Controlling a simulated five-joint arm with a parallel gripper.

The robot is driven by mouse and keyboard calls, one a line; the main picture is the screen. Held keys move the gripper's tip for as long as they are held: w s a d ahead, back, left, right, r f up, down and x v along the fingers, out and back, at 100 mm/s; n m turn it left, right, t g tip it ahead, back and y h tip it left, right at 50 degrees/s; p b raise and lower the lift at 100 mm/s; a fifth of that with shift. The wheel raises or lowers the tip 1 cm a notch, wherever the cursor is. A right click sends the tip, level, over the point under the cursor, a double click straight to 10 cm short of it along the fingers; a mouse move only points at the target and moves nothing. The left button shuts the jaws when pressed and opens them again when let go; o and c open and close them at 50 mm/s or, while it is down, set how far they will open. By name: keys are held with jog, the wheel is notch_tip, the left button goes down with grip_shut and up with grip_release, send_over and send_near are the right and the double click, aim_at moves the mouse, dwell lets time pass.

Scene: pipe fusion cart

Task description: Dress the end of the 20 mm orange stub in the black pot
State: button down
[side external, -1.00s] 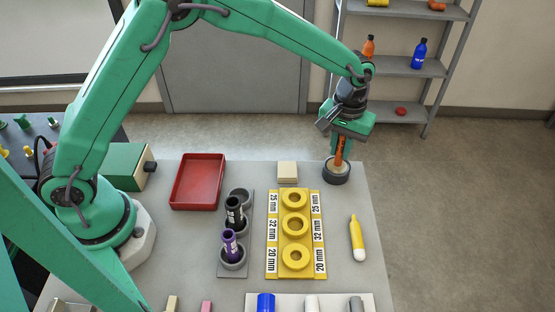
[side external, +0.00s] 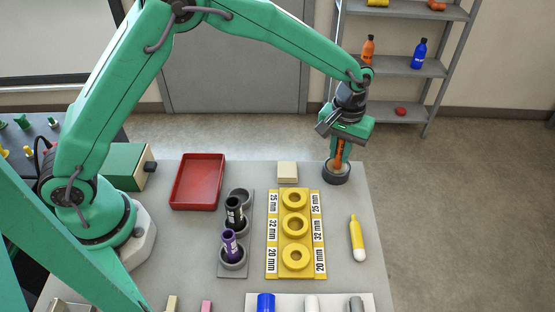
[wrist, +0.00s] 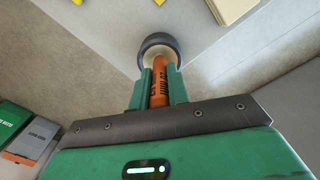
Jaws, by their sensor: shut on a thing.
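The orange stub (side external: 339,152) is held upright in my gripper (side external: 340,146), at the table's far right corner. The gripper is shut on it. The stub's lower end is at the mouth of the black pot (side external: 336,176); how deep it sits in the pot I cannot tell. In the wrist view the orange stub (wrist: 159,88) lies between the two green fingers of my gripper (wrist: 159,84). Printed marks show on it, only partly readable. The black pot (wrist: 147,42) shows beyond it as a dark ring with a pale inside.
A yellow block with several rings (side external: 281,232) stands left of the pot, with a beige block (side external: 287,172) behind it. A grey rack (side external: 221,270) holds black and purple stubs. A red tray (side external: 179,204) and a yellow marker (side external: 357,240) lie on the table.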

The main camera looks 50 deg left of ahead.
jog(key=shift+f, duration=0.7)
dwell(0.6)
jog(key=shift+n, duration=1.7)
jog(key=m, duration=0.6)
jog(key=shift+m, duration=0.4)
jog(key=shift+n, duration=0.4)
jog(key=n, duration=0.6)
